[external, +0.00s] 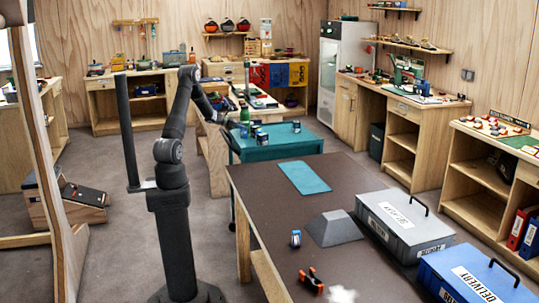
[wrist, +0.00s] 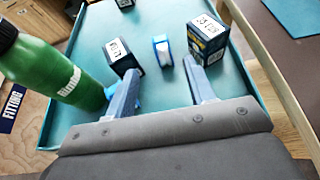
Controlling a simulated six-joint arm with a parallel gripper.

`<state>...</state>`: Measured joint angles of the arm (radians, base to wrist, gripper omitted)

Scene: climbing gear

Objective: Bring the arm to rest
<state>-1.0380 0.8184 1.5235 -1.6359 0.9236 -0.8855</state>
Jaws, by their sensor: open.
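My gripper (wrist: 163,84) is open and empty over the teal-topped cart (wrist: 75,108), its two fingers pointing at the cart top. A white and blue roll (wrist: 163,55) lies beyond the fingertips, roughly between them and apart from them. In the external view my arm (external: 172,120) stands on its column and reaches right toward the teal cart (external: 285,147). The gripper is small and partly hidden there.
A green bottle (wrist: 48,70) stands close to my left finger. Dark boxes (wrist: 121,57) (wrist: 208,42) flank the roll. The brown table (external: 262,195) holds a teal mat (external: 303,178), a grey block (external: 334,229) and grey and blue delivery boxes (external: 404,226) (external: 475,278).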

